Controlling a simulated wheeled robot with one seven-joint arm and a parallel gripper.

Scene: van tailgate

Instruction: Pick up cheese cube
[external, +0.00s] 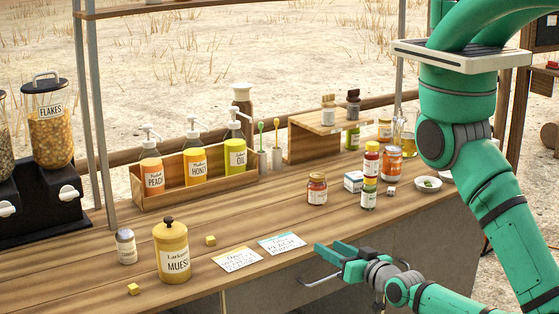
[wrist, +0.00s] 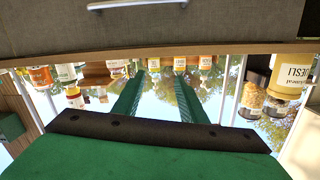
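Two small yellow cubes that look like cheese lie on the wooden counter. One cheese cube (external: 210,240) is right of the muesli jar; the other cheese cube (external: 134,289) is left of that jar, nearer the front edge. My gripper (external: 312,266) is at the counter's front edge, to the right of both cubes and apart from them. Its two fingers are spread with nothing between them. The wrist view looks upside down; the open fingers (wrist: 158,92) show there, and I cannot make out either cube in it.
The muesli jar (external: 172,252) stands between the cubes, with a small grey-lidded jar (external: 126,246) beside it. Two flat cards (external: 237,259) (external: 282,243) lie between the cubes and my gripper. A bottle rack (external: 180,191) stands behind. A drawer handle (wrist: 137,4) shows in the wrist view.

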